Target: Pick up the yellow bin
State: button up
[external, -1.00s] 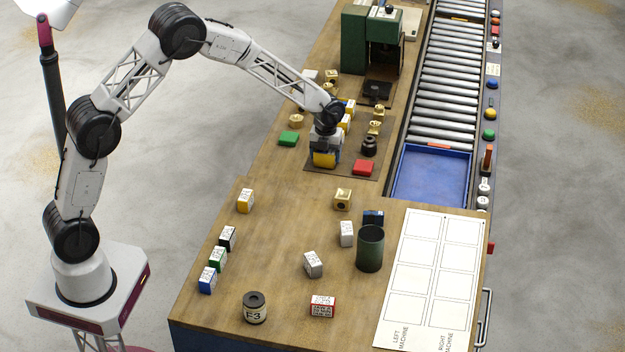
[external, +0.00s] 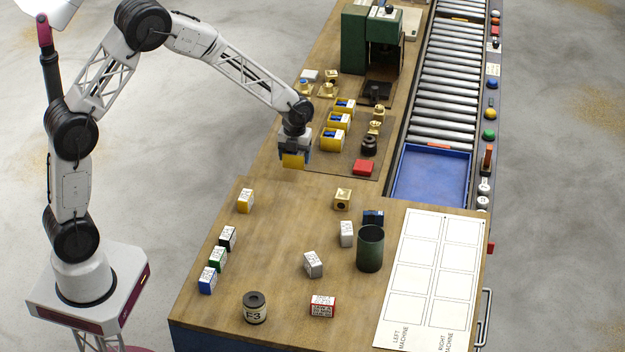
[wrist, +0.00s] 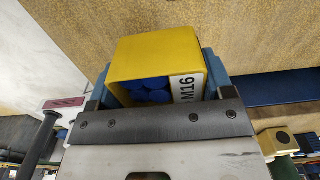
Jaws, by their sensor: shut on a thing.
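My gripper (external: 294,143) is shut on a yellow bin (external: 293,161) near the left edge of the bench. In the wrist view the yellow bin (wrist: 190,58) sits between the blue finger pads, with round blue pieces inside and a white "M16" label. The arm hides part of the bin in the external view, and its exact height over the bench is hard to tell. Several other yellow bins with blue contents stand in a row to the right on the brown mat: one at the back (external: 345,105), one in the middle (external: 338,121) and one in front (external: 333,141).
A red block (external: 363,167) and a dark round part (external: 369,146) are on the mat (external: 346,166). A yellow-labelled block (external: 245,201) and a brass part (external: 342,198) stand nearer the front. A green cup (external: 370,249) stands at the right. Bare wood lies between them.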

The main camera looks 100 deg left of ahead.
jog(key=shift+s+d+r, duration=0.15)
jog(key=shift+s+d, duration=0.7)
jog(key=shift+s+d+r, duration=0.1)
jog(key=shift+s+d, duration=0.7)
jog(key=shift+s, duration=0.05)
notch_tip(320, 180, up, 18)
jog(key=r, duration=0.1)
jog(key=w+d+f, duration=0.1)
jog(key=w+d, duration=0.2)
jog(key=d, duration=1.2)
jog(key=w+d, duration=0.2)
jog(key=d, duration=1.3)
jog(key=f, duration=0.5)
jog(key=shift+d, duration=0.4)
